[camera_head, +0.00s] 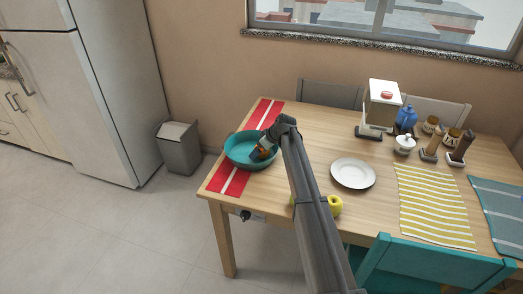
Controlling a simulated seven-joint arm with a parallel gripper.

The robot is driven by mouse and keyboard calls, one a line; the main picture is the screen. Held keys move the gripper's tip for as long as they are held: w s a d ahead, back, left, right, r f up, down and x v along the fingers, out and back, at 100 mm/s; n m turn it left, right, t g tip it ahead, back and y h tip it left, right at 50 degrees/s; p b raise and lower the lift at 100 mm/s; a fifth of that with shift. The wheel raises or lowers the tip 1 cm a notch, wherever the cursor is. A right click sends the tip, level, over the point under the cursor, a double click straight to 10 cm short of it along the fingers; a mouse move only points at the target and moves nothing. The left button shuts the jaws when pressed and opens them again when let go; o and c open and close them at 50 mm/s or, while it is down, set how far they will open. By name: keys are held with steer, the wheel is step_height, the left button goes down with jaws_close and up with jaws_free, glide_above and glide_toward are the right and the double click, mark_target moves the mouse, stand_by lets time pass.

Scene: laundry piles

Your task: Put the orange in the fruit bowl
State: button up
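A teal bowl (236,160) stands on the red and white runner at the left end of the wooden table. My gripper (262,152) reaches in from the right and is over or inside the bowl's right part. A small orange patch (265,147) shows at my fingers; it looks like part of the orange, mostly hidden by them. The view is too small to tell whether the fingers grip it or are apart.
A yellow fruit (335,205) sits partly behind my arm, near a white plate (353,173). A dispenser (381,106), jars and shakers stand at the back right. Striped placemats (434,205) lie at the right. A teal chair (435,266) stands in front.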

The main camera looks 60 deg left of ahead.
steer(key=v, duration=1.2)
